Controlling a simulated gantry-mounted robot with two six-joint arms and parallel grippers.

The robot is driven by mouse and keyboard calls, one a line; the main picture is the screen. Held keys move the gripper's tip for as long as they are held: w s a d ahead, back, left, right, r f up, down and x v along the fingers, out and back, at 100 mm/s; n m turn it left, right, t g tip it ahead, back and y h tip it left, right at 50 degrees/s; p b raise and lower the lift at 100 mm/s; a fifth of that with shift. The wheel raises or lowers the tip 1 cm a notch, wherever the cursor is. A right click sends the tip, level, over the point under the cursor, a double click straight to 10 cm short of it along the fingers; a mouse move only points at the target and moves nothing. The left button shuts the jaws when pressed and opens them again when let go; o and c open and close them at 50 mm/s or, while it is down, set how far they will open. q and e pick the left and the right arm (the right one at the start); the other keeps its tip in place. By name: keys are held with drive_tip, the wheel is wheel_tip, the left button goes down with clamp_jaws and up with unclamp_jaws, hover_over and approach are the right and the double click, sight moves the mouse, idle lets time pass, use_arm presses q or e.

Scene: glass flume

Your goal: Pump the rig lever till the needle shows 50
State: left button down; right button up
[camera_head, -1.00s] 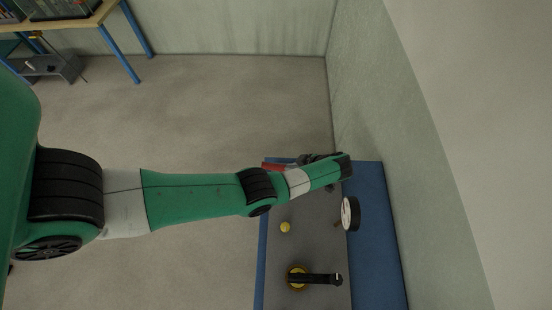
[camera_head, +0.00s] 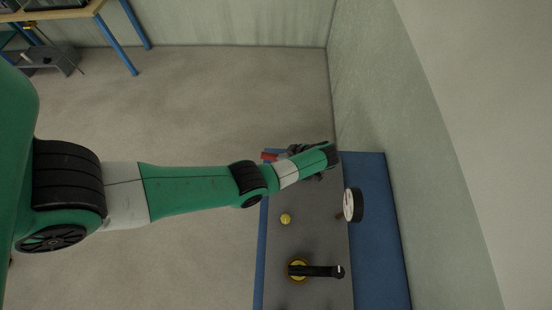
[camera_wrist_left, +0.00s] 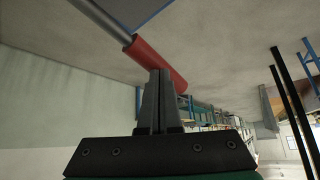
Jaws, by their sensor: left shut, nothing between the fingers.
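The rig lever's red grip (camera_head: 269,156) shows at the far left corner of the rig bench, just left of my left gripper (camera_head: 295,150). In the left wrist view the red grip (camera_wrist_left: 157,65) sits on a grey metal rod (camera_wrist_left: 105,20) and crosses at the tips of my left gripper (camera_wrist_left: 158,75). The fingers are shut with nothing between them; I cannot tell whether they touch the grip. The round white gauge (camera_head: 349,205) faces left, and its needle is too small to read. My right gripper is out of view.
The grey and blue bench (camera_head: 320,225) carries a small yellow knob (camera_head: 285,219) and a black handle on a yellow base (camera_head: 320,271). A wall (camera_head: 400,110) rises close behind it. A blue-legged table (camera_head: 115,40) stands far left; open floor lies between.

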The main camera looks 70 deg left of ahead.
use_arm(q)
drive_tip(key=shift+s+a+f, duration=0.2)
drive_tip(key=shift+a+f, duration=0.1)
drive_tip(key=shift+f, duration=0.15)
